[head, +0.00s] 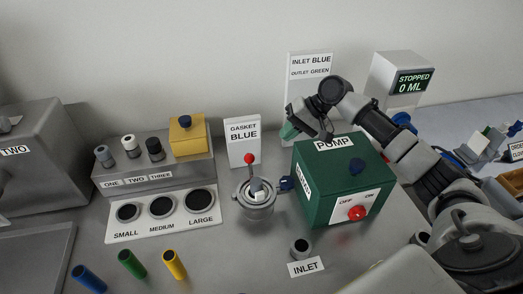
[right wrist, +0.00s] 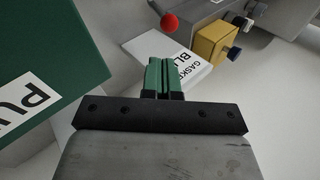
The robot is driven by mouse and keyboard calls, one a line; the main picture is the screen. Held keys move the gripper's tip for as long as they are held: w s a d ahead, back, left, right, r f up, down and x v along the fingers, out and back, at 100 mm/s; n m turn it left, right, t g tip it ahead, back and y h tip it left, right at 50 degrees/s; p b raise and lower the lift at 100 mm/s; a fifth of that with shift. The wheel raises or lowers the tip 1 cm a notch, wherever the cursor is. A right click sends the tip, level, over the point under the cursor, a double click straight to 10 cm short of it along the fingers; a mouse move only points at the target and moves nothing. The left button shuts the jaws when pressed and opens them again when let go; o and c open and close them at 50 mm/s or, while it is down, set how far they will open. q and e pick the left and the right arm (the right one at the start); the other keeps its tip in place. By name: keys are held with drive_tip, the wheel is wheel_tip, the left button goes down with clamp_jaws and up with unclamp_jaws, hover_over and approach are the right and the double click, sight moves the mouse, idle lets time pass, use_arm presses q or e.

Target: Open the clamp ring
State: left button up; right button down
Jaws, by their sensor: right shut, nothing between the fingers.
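A small metal vessel (head: 256,203) with what looks like the clamp ring around its top stands at the middle of the bench. An upright lever with a red knob (head: 249,158) rises at its back left. The knob also shows at the top of the right wrist view (right wrist: 169,22). Whether the ring is open or closed is too small to tell. My right gripper (head: 290,131) is behind the green pump box, up and to the right of the knob and apart from it. Its green fingers (right wrist: 164,77) are together and empty. My left gripper is not in view.
The green pump box (head: 318,202) with a red knob on its front stands right of the vessel. A "GASKET BLUE" sign (head: 243,153) stands behind the vessel. A stepped rack (head: 193,174) with plugs and a yellow block is at left.

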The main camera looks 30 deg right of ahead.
drive_tip(key=p, duration=0.2)
approach(252, 173)
drive_tip(key=w+a, duration=0.1)
drive_tip(key=w, duration=0.2)
drive_tip(key=shift+x, duration=1.15)
drive_tip(key=shift+d+f, duration=0.1)
drive_tip(key=shift+d, duration=0.05)
drive_tip(key=shift+n+g, duration=0.5)
drive_tip(key=shift+n, duration=0.3)
drive_tip(key=w+a, duration=0.1)
drive_tip(key=w, duration=0.1)
drive_tip(key=w+a+b, duration=0.1)
drive_tip(key=w+a, duration=0.1)
drive_tip(key=shift+w+a, duration=0.1)
drive_tip(key=shift+a, duration=0.05)
